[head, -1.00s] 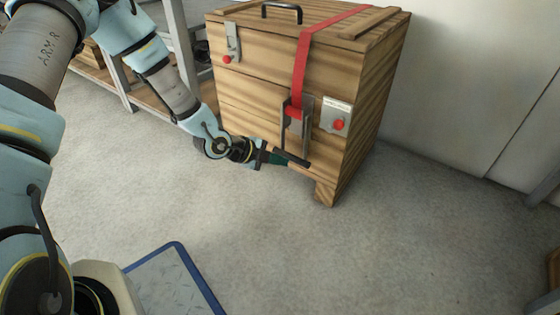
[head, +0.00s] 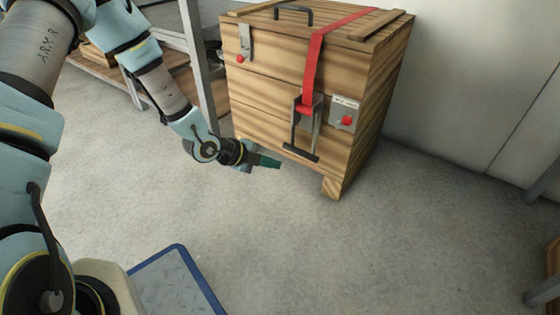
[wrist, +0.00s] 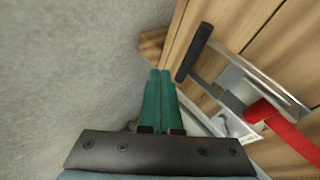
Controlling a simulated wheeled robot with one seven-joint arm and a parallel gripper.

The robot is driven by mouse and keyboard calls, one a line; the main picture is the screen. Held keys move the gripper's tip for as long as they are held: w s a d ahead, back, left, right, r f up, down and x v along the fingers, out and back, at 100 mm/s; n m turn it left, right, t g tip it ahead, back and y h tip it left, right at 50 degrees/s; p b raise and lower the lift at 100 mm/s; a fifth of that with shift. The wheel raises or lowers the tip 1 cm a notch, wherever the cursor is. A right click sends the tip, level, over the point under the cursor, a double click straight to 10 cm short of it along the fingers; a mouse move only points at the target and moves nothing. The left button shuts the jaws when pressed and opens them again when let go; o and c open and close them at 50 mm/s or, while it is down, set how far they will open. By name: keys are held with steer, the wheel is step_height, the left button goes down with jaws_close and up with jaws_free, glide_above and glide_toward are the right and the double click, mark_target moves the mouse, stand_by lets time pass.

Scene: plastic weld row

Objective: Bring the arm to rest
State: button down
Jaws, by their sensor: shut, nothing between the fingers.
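My gripper (head: 270,162) is at the end of my arm, low in front of the wooden crate (head: 270,105). Its green fingers are together and empty, and they also show in the wrist view (wrist: 160,85). A metal buckle (head: 306,130) with a black handle bar hangs on the crate's front, a little right of the fingertips. The handle bar shows in the wrist view (wrist: 194,52), right of the fingers and apart from them in the picture. A red strap (head: 314,65) runs from the buckle up over the lid.
A latch with a red knob (head: 346,121) is on the crate's right front, another (head: 240,58) at upper left. A metal-legged shelf (head: 196,60) stands behind my arm. A blue-edged plate (head: 178,280) is at the bottom. Grey floor (head: 380,250) is clear right of it.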

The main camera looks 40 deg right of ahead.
steer(key=w+a+r+n+t+y+p, duration=0.2)
steer(key=w+a+r+n, duration=0.3)
steer(key=a, duration=0.3)
steer(key=w+a+r+n+t+y+p, duration=0.15)
steer(key=w+a+r+n+p, duration=0.3)
steer(key=a, duration=0.45)
steer(key=w+a+r+n+t+y+p, duration=0.1)
steer(key=w+a+r+n+t+y, duration=0.15)
steer(key=w+a+r+n, duration=0.35)
steer(key=s+a+r+n+g+y+p, duration=0.1)
steer(key=s+a+r+n+y+p, duration=0.15)
steer(key=a+r+n, duration=0.55)
steer(key=s+a+r+n+g+y+p, duration=0.1)
steer(key=s+a+r+n, duration=0.25)
steer(key=a+r, duration=0.55)
steer(key=s+a+r+n+p, duration=0.3)
steer(key=s+a+n, duration=0.1)
steer(key=n, duration=0.1)
step_height(320, 180, up, 36)
steer(key=p, duration=3.6)
steer(key=shift+w, duration=0.2)
